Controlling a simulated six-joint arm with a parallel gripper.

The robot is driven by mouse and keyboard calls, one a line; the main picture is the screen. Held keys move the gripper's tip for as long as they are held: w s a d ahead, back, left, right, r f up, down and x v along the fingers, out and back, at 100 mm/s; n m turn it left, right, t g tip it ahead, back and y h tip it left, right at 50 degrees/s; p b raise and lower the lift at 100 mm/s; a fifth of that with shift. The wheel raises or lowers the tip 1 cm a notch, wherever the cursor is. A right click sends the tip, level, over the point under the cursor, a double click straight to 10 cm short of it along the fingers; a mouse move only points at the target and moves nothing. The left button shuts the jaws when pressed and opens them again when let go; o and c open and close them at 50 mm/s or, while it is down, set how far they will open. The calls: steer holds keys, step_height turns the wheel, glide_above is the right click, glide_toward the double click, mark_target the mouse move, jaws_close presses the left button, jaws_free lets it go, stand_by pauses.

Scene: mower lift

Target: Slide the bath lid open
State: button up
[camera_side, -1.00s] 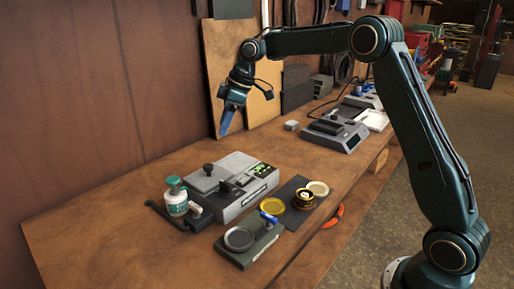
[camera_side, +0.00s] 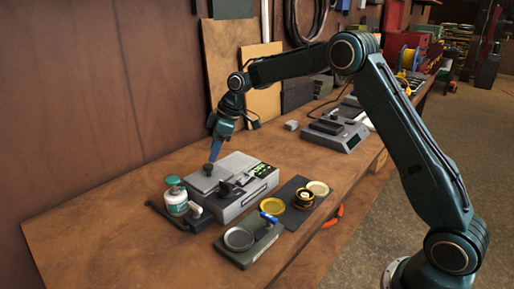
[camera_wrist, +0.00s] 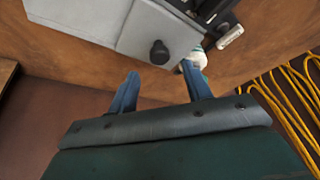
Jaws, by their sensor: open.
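The bath (camera_side: 240,198) is a grey box on the bench with a green-lit panel at its right end. Its flat grey lid (camera_side: 207,180) lies on top at the left part and carries a black knob (camera_side: 208,169). In the wrist view the lid (camera_wrist: 150,28) and the round dark knob (camera_wrist: 159,52) show ahead of the fingers. My gripper (camera_side: 214,157) is just above and behind the knob in the side view. In the wrist view my gripper (camera_wrist: 160,82) has its two blue fingers apart, with nothing between them. The knob appears beyond the fingertips, roughly between them.
A dark stand with a round dish (camera_side: 240,238) and a mat with small dishes (camera_side: 303,197) lie in front. Bench space left of the bottle is clear.

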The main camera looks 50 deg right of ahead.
mark_target(208, 165)
steer(key=shift+x, duration=2.55)
